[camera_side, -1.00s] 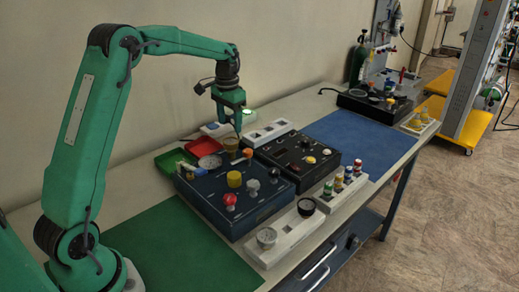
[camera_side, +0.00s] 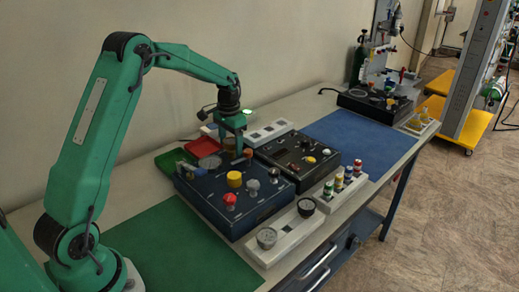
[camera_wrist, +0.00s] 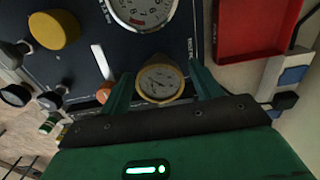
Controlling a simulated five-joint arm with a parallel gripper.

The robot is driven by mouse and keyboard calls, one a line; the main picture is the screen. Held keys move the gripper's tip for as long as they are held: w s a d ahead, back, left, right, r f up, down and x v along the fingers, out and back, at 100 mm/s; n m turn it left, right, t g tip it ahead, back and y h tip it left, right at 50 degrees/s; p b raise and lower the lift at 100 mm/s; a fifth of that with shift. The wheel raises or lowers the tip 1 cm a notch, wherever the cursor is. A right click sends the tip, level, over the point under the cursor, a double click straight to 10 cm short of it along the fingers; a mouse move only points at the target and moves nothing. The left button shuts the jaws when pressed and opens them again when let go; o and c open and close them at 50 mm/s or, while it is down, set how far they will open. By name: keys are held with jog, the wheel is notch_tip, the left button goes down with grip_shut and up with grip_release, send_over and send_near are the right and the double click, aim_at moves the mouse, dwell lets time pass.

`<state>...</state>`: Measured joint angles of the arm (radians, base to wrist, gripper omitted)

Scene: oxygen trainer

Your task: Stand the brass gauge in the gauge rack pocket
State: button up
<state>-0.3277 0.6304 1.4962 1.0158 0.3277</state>
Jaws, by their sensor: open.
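The brass gauge (camera_wrist: 160,83), a round white dial with a brass rim, lies between the fingers of my gripper (camera_wrist: 161,88) in the wrist view. The gripper is open, with a finger on either side of it; I cannot tell whether either touches. In the side view my gripper (camera_side: 238,150) is low at the back of the dark blue panel box, and the gauge (camera_side: 229,144) is mostly hidden by it. A white rack (camera_side: 287,242) at the front edge carries a grey round gauge (camera_side: 267,237) and a black-rimmed one (camera_side: 306,207). Its pockets are hard to make out.
The blue panel box (camera_side: 215,205) bears a yellow knob (camera_side: 234,179), a red knob (camera_side: 229,198) and a large dial (camera_wrist: 143,10). A second dark box (camera_side: 282,165) stands to its right. Red (camera_wrist: 256,40) and green (camera_side: 172,161) trays lie behind. The green mat (camera_side: 170,250) is clear.

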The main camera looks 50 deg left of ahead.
aim_at(231, 140)
dwell(0.8)
jog(key=c, duration=0.8)
jog(key=shift+r, duration=0.15)
jog(key=shift+r, duration=0.75)
jog(key=shift+r, duration=0.65)
jog(key=shift+r, duration=0.7)
jog(key=shift+r, duration=0.6)
